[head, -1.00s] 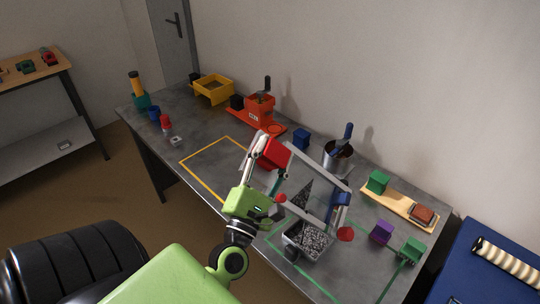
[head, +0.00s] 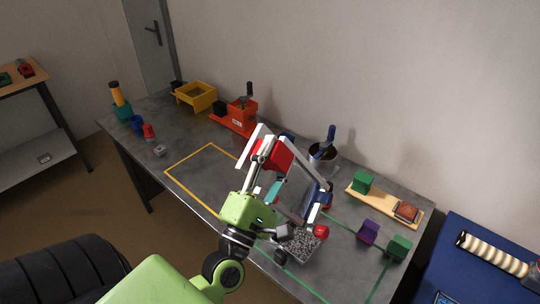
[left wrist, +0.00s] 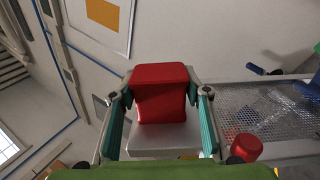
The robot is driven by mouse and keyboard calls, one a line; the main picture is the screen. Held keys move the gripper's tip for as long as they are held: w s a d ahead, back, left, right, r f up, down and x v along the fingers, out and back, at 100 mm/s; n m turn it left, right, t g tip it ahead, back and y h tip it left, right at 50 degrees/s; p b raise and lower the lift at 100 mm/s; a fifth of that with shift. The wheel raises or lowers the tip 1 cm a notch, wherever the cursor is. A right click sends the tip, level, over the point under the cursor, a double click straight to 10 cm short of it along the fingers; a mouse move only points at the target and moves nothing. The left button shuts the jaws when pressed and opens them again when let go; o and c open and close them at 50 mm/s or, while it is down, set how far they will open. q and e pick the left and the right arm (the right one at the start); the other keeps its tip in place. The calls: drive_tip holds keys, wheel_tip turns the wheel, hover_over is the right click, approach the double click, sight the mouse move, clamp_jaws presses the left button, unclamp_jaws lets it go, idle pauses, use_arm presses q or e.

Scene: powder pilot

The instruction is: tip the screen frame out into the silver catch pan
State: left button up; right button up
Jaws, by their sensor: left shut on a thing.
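My left gripper (head: 267,166) is shut on the red grip (head: 279,156) of the screen frame (head: 312,172). The left wrist view shows the red grip (left wrist: 162,92) between the teal finger pads. The frame is pale-edged with see-through mesh (left wrist: 275,108) and is held tilted above the table. A red knob (head: 321,231) is at its lower side. The silver catch pan, with a grey speckled load (head: 302,244) showing in it, is under the frame's low side and partly hidden by it. I cannot tell whether they touch. My right gripper is not in view.
A steel pot (head: 321,158) with a blue-handled tool stands behind the frame. To the right are a wooden board (head: 375,200) with a green block, a purple cube (head: 368,232) and a green cube (head: 398,247). The yellow-outlined area (head: 190,172) at left is clear.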

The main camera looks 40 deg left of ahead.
use_arm(q)
drive_tip(key=shift+d+r+m+h, duration=0.4)
drive_tip(key=shift+d+m, duration=0.15)
drive_tip(key=shift+m, duration=0.15)
drive_tip(key=d+m+h, duration=0.5)
drive_tip(key=d+m, duration=0.2)
drive_tip(key=m, duration=0.1)
drive_tip(key=shift+f+t, duration=0.25)
drive_tip(key=shift+t, duration=0.15)
drive_tip(key=shift+s, duration=0.1)
